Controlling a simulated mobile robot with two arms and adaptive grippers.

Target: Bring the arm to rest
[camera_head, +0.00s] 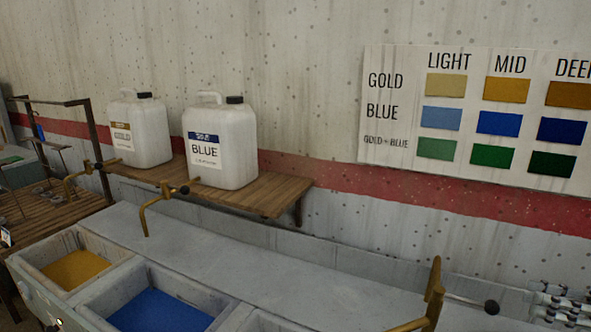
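My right gripper (562,303) shows only in part at the lower right edge, as black and pale grey links. It is above the right end of the grey trough's ledge, to the right of a brass tap (432,295). I cannot make out its fingertips or anything held in it. My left gripper is not in view.
A grey trough (215,245) holds gold dye (75,270) and blue dye (160,311) in separate basins. A wooden shelf (265,193) bears a GOLD jug (140,130) and a BLUE jug (221,143). A colour chart (480,118) hangs on the wall. A rack stands left.

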